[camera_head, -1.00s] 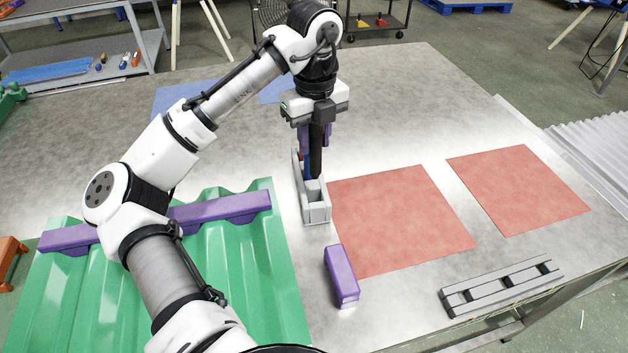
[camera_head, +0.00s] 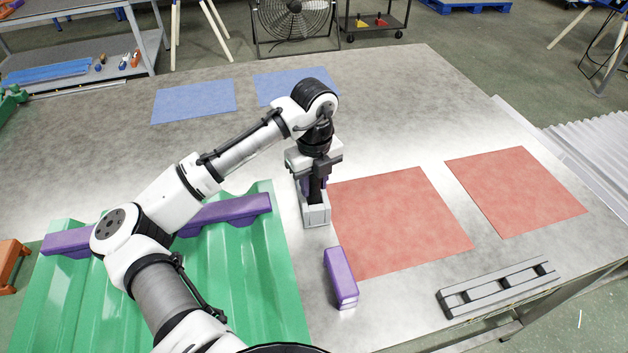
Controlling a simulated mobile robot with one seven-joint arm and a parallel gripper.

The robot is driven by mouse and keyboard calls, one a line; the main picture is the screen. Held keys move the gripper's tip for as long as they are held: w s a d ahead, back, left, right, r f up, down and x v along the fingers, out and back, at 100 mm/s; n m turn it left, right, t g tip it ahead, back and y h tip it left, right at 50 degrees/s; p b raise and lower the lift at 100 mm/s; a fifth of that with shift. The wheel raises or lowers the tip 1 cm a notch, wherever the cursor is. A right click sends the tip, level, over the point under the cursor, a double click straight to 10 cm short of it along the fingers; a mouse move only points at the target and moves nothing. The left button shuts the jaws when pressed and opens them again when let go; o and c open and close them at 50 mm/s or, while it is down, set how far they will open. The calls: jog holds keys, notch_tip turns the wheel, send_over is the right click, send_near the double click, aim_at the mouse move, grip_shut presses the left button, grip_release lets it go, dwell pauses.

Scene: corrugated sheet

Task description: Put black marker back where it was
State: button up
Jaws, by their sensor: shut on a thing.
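My gripper (camera_head: 315,184) is shut on the black marker (camera_head: 315,192), which is upright. The marker's lower end is down at the grey holder (camera_head: 316,216), within its outline near the front end. I cannot tell how deep it sits. The holder stands on the metal table just left of the near red mat. My gripper and wrist hide the holder's rear part and the marker's top.
A purple block (camera_head: 341,277) lies in front of the holder. A green corrugated sheet (camera_head: 230,270) with a purple bar (camera_head: 235,208) across it is at left. Red mats (camera_head: 400,220) lie to the right, and a grey slotted rack (camera_head: 498,288) is at front right.

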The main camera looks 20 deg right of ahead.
jog(key=o, duration=0.5)
jog(key=shift+f, duration=0.15)
jog(key=o, duration=0.5)
jog(key=shift+c, duration=0.2)
notch_tip(320, 180, up, 12)
jog(key=shift+r+b, duration=0.2)
jog(key=shift+b, duration=0.6)
